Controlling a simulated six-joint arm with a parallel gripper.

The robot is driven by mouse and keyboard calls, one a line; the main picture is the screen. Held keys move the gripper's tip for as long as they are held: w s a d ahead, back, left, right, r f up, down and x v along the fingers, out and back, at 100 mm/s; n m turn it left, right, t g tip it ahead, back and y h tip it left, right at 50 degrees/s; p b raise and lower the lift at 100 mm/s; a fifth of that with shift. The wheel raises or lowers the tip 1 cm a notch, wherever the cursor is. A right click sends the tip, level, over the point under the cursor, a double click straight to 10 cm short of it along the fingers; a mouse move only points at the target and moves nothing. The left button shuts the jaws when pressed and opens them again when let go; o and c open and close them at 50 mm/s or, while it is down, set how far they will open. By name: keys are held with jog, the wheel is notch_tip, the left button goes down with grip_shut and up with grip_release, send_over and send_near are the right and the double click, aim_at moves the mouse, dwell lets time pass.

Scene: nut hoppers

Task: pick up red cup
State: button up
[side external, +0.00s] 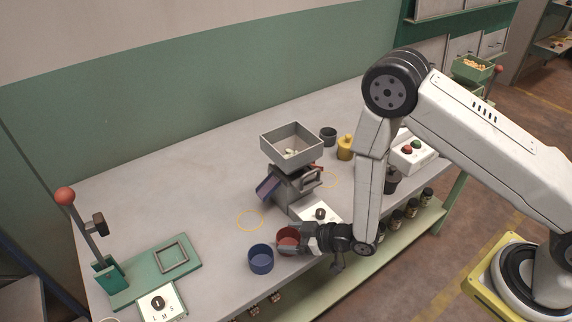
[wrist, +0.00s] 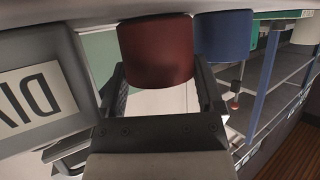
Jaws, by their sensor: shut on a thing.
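The red cup (side external: 287,241) is at the front part of the table in the side view, just right of the blue cup (side external: 261,259). My gripper (side external: 290,243) reaches it from the right, with its fingers at the cup's sides. In the wrist view the red cup (wrist: 157,50) sits between the two fingertips (wrist: 160,88), and the gripper is shut on it. The blue cup (wrist: 224,36) shows just to its right there. I cannot tell whether the red cup touches the table.
A grey hopper machine (side external: 291,150) with a dial panel stands behind the cup. A green lever press (side external: 110,275) is at left, and a yellow weight-like object (side external: 345,148) and dark cup (side external: 328,136) are farther back. The table's front edge is close by. Bare table lies left of the hopper.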

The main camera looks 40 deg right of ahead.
notch_tip(320, 180, up, 10)
dwell(0.8)
dwell(0.7)
jog(key=w+d+r, duration=0.2)
jog(key=w+r, duration=0.3)
jog(key=r, duration=0.2)
jog(key=w+d+r, duration=0.3)
jog(key=w+r, duration=0.1)
jog(key=r, duration=0.4)
jog(key=s+d+f+m+h, duration=0.1)
jog(key=d+m+h, duration=0.1)
jog(key=d, duration=0.4)
jog(key=s+d+f+m+t+h, duration=0.1)
jog(key=s+d+m+h, duration=0.1)
jog(key=d, duration=0.5)
jog(key=s+d+f+m+t+h, duration=0.1)
jog(key=s+d+f+m+h, duration=0.1)
jog(key=d, duration=0.5)
jog(key=shift+s+d+m+h, duration=0.2)
jog(key=shift+m+h, duration=0.2)
jog(key=shift+h, duration=0.2)
